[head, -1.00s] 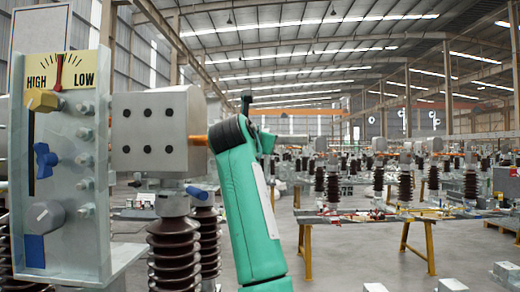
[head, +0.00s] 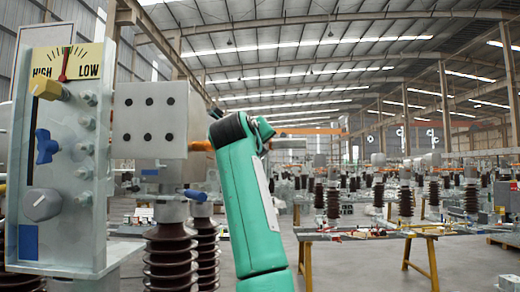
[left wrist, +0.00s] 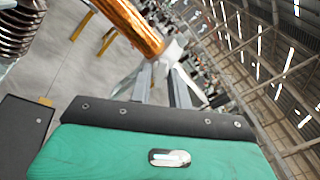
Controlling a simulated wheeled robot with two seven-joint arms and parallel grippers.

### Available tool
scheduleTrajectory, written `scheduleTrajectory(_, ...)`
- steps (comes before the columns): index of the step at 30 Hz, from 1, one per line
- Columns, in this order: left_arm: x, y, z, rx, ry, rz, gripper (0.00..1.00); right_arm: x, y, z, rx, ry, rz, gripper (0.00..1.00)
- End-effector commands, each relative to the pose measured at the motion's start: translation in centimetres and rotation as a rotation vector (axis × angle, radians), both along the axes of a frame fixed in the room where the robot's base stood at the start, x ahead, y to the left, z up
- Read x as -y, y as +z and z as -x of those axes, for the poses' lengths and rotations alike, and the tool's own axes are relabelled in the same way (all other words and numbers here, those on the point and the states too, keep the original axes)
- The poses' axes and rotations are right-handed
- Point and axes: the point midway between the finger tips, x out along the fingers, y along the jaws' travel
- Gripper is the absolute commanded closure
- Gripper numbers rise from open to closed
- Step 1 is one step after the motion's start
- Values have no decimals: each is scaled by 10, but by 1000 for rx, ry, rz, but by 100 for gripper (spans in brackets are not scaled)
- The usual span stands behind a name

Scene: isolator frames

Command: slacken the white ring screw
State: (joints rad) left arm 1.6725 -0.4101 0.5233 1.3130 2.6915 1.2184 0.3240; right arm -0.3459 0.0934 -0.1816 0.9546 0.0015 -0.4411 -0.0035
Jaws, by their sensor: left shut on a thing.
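The white ring screw (left wrist: 174,50) shows in the left wrist view as a pale winged piece at the end of a copper rod (left wrist: 132,22). My left gripper (left wrist: 163,72) has its two grey fingers close together on it, shut; the exact contact is small and hard to see. In the head view my green left arm stands upright right of a grey metal block (head: 150,120), and it hides the gripper and the screw. A short copper piece (head: 203,146) shows between block and arm. My right gripper is in neither view.
Brown ribbed insulators (head: 170,255) stand under the block.

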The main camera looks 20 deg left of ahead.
Motion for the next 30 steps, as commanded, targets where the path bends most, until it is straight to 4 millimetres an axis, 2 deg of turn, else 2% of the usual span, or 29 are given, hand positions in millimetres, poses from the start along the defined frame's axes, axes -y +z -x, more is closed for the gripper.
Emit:
scheduleTrajectory(2,0,-2,0,0,-1,70,100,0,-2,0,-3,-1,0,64)
scheduleTrajectory(15,1,0,0,5,0,364,100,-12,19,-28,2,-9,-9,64)
scheduleTrajectory(30,1,0,0,7,0,447,100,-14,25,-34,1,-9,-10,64)
